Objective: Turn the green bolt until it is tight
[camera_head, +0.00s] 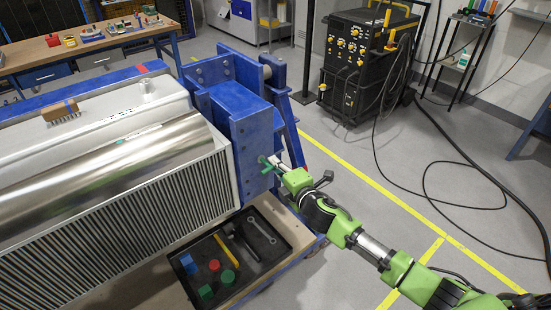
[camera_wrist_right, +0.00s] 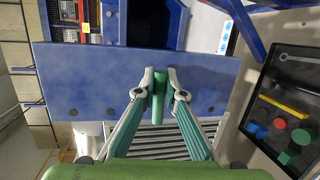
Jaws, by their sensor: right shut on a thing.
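The green bolt (camera_wrist_right: 158,95) stands out from the blue end plate (camera_wrist_right: 75,75) of the jig. In the right wrist view my right gripper (camera_wrist_right: 159,82) is shut on it, with one fingertip against each side. In the head view the bolt's green part (camera_head: 267,169) shows at the blue block (camera_head: 253,140), and my right gripper (camera_head: 277,165) meets it from the right. How deep the bolt sits in the block is hidden. My left gripper is in neither view.
A black tray (camera_head: 188,283) with a wrench (camera_head: 262,230), a yellow bar and coloured pieces lies below the block. The ribbed metal housing (camera_head: 120,240) fills the left. A black welding cart (camera_head: 350,65) with trailing cables stands behind. The floor right of my arm is mostly clear.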

